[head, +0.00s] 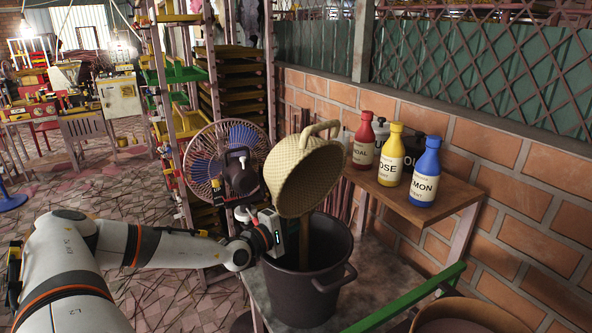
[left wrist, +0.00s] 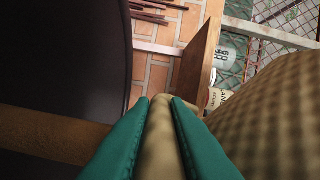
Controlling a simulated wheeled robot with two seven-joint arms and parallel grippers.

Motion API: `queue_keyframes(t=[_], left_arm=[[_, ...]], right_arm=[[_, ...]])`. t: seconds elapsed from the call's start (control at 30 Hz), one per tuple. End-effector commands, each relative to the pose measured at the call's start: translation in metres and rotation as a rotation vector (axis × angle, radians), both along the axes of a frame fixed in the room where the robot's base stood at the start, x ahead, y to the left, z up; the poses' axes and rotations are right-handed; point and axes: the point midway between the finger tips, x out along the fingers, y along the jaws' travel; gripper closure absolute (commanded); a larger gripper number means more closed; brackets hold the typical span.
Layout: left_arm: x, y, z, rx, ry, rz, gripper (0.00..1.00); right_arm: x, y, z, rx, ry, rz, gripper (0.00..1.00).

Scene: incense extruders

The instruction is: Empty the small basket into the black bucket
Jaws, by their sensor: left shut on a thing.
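The small woven tan basket (head: 300,178) is tilted steeply above the black bucket (head: 298,292), its base turned up and one loop handle on top. My left gripper (head: 283,216) is at its lower left side. In the left wrist view, the green fingers (left wrist: 160,110) are shut on the basket's tan handle (left wrist: 160,140), with the woven wall (left wrist: 275,115) on the right. A brown column (head: 304,242), looking like poured powder, runs from under the basket into the bucket. It also shows in the left wrist view (left wrist: 45,133). The basket's inside and the bucket's bottom are hidden.
The bucket stands on a grey table (head: 385,282). A wooden shelf (head: 440,205) along the brick wall holds red (head: 364,142), yellow (head: 392,160) and blue (head: 426,175) bottles and dark containers. A fan (head: 222,160) stands behind. A green bar (head: 415,300) and a round brown container (head: 462,318) are front right.

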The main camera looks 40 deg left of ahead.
Motion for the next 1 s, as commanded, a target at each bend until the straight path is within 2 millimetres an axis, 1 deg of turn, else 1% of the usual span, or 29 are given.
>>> queue_keyframes(t=[0.17,0.57,0.67,1.0], left_arm=[[0.000,0.003,0.003,0.106,-0.009,0.000,1.00],[0.000,0.003,0.004,0.102,-0.009,0.000,1.00],[0.000,0.003,0.013,0.102,-0.009,0.000,1.00],[0.000,0.003,0.064,0.102,-0.009,0.000,1.00]], right_arm=[[0.000,0.000,0.003,0.000,0.000,0.000,0.74],[0.000,0.000,0.004,0.000,0.001,0.000,0.74],[0.000,0.000,0.011,0.000,0.001,0.000,0.74],[0.000,0.000,0.057,0.000,0.000,0.000,0.74]])
